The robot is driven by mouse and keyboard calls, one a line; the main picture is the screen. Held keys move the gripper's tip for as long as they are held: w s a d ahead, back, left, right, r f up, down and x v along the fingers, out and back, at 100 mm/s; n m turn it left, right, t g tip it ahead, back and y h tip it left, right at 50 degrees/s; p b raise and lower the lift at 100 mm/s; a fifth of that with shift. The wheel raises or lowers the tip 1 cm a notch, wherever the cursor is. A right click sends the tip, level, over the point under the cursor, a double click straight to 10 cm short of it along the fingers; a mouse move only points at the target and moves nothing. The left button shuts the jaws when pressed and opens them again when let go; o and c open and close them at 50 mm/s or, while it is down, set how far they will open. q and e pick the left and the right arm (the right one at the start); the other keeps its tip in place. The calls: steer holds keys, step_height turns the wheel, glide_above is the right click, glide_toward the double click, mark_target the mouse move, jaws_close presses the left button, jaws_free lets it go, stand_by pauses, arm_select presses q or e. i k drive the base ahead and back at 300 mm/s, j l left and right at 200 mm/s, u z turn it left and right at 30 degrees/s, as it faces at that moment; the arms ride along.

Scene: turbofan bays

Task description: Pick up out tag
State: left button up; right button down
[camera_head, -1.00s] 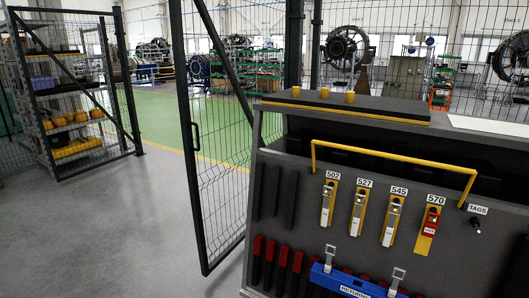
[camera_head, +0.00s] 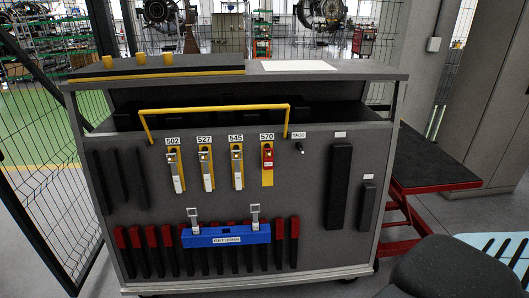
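A small red tag (camera_head: 267,158) with a pale label hangs at the position marked 570 on the front of a dark grey cabinet (camera_head: 310,225). A yellow backing plate (camera_head: 267,179) shows below it. To its left, yellow plates marked 502 (camera_head: 176,170), 527 (camera_head: 206,169) and 545 (camera_head: 237,168) carry pale tools or tags. A dark peg (camera_head: 300,148) under the TAGS label, right of 570, appears bare. Neither of my grippers is in view.
A yellow rail (camera_head: 215,108) arches above the tags. A blue RETURNS tray (camera_head: 226,236) is mounted low on the front. A red-framed step or platform (camera_head: 428,168) stands at right. A dark rounded shape (camera_head: 455,270) fills the lower right corner.

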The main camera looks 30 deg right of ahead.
mark_target(269, 161)
steer(key=z, duration=1.15)
